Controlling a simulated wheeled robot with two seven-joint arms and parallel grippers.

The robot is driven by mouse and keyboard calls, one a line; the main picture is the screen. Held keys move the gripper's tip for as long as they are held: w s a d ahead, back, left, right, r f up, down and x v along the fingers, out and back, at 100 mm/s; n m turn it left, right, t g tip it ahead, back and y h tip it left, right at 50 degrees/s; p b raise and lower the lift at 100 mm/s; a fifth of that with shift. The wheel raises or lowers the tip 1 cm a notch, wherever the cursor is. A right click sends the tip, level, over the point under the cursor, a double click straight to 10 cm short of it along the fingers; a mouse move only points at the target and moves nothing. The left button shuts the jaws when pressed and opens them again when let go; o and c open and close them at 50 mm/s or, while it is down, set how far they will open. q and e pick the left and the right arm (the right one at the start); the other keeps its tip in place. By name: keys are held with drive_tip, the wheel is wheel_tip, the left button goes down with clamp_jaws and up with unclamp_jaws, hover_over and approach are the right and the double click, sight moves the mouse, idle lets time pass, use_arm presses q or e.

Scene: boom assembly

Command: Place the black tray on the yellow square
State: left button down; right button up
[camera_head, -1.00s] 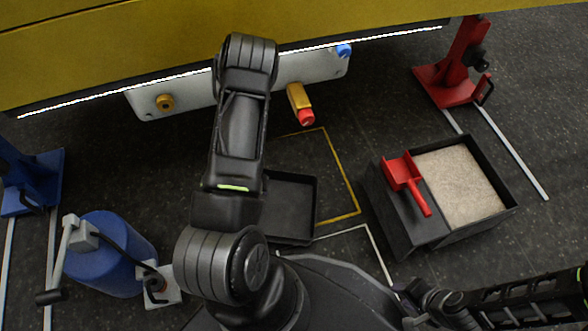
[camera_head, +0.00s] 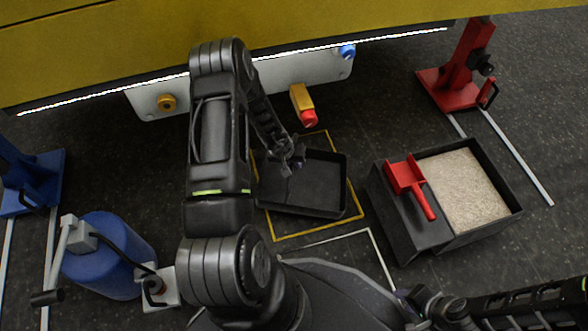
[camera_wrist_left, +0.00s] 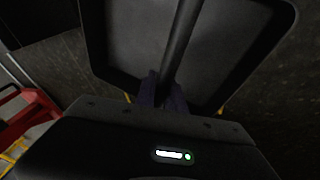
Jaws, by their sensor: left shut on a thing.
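The black tray (camera_head: 322,186) is a shallow rectangle with raised walls. In the head view it appears over the yellow square (camera_head: 317,228), an outline on the dark floor that shows around the tray. I cannot tell whether the tray touches the floor. My left gripper (camera_head: 294,163) is over the tray's left part, shut on its central bar. In the left wrist view the fingers (camera_wrist_left: 162,92) close on this bar, with the tray (camera_wrist_left: 228,45) beyond them. My right arm enters at lower right, but its gripper is outside the frame.
A black box (camera_head: 410,240) with sand and a red scoop (camera_head: 408,178) stands right of the square. A yellow-and-red part (camera_head: 303,103) projects at the back under the yellow boom (camera_head: 220,35). A blue cylinder (camera_head: 100,258) is at left; a white floor outline (camera_head: 340,236) lies nearer.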

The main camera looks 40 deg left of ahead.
sight(294, 181)
use_arm(q)
drive_tip(key=shift+f, duration=0.1)
wheel_tip(294, 181, down, 4)
drive_tip(key=shift+r+b, duration=0.25)
drive_tip(key=shift+b, duration=1)
drive_tip(key=shift+r, duration=0.1)
drive_tip(key=c, duration=1.4)
unclamp_jaws()
drive_tip(key=shift+r, duration=0.1)
